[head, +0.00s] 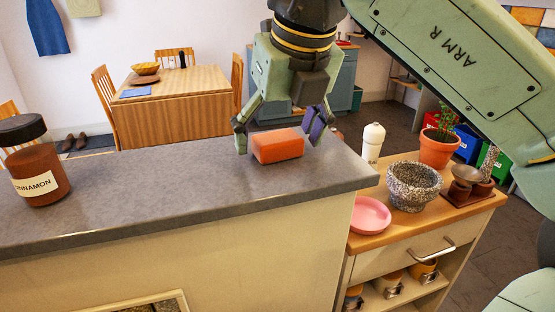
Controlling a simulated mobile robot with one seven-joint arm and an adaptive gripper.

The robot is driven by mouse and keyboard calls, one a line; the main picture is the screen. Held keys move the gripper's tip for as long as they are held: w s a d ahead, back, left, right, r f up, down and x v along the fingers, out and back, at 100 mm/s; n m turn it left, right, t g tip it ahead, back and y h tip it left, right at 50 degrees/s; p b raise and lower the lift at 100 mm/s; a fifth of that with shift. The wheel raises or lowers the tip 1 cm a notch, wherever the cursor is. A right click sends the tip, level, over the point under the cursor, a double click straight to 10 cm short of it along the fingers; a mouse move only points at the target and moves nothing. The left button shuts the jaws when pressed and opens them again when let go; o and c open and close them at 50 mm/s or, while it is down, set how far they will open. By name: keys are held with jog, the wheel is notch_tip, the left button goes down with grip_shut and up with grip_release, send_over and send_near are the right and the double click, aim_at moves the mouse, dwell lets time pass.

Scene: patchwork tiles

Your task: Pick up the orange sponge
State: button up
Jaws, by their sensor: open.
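The orange sponge (279,147) is a small block lying on the grey counter (170,190) near its right end. My gripper (279,138) points down over it from above. Its two fingers are apart, one on the left side of the sponge and one on the right. The gripper is open and holds nothing. A small gap shows between the left finger and the sponge. The right finger is near the sponge's right end; I cannot tell whether it touches.
A cinnamon jar (37,165) stands at the counter's left. Right of the counter, a lower wooden cabinet holds a pink plate (369,216), a stone mortar (413,188), a white bottle (373,143) and a potted plant (438,150). The counter between jar and sponge is clear.

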jog(key=shift+c, duration=0.2)
jog(key=c, duration=0.9)
jog(key=shift+r, duration=0.1)
